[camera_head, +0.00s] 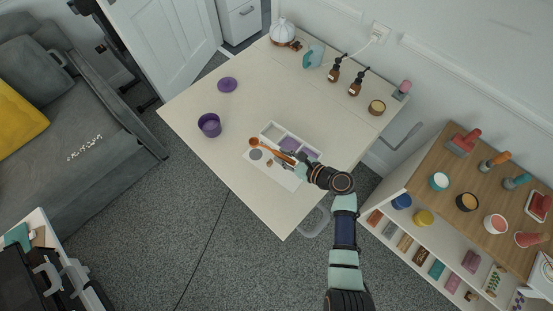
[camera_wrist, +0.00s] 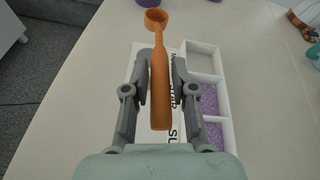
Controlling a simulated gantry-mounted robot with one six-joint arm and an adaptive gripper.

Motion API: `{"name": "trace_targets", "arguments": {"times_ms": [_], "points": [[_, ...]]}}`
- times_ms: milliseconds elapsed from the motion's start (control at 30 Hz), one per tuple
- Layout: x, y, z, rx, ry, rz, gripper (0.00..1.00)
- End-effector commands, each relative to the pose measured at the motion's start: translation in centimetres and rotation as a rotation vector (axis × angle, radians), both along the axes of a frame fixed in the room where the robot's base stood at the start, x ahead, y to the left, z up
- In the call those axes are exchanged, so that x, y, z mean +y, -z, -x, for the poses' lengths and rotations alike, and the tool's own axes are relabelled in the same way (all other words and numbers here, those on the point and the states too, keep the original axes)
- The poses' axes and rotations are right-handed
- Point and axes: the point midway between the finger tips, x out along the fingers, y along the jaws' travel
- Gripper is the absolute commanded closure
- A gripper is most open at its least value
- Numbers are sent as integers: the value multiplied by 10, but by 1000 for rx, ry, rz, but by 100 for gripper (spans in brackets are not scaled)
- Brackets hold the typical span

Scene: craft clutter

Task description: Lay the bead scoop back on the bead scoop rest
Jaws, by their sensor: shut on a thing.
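The orange bead scoop (camera_head: 272,148) is held between the fingers of my gripper (camera_head: 294,160). In the wrist view, the scoop (camera_wrist: 160,90) points away from me, bowl at the far end, with its handle between the two fingertips of my gripper (camera_wrist: 162,68). The scoop is over a white printed mat (camera_head: 284,179), beside the bead tray. The mat (camera_wrist: 143,62) also shows under the fingers in the wrist view, its lettering partly covered. A grey disc shape (camera_head: 256,154) is on the mat. I cannot clearly pick out the scoop rest; the gripper and scoop hide part of the mat.
A white tray (camera_wrist: 217,64) has an empty-looking compartment and two with purple beads. A purple cup (camera_head: 209,125) and purple lid (camera_head: 228,84) stand left on the table. Bottles (camera_head: 334,75) and a white diffuser (camera_head: 283,33) stand at the back. The middle of the table is clear.

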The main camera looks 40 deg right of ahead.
Motion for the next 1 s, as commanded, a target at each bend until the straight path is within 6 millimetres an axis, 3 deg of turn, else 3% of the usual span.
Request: {"name": "trace_targets", "arguments": {"times_ms": [200,700,1000], "points": [[1,-2,1,-1,-2,-1,100],[1,62,0,-2,-3,0,100],[1,68,0,-3,-3,1,100]]}}
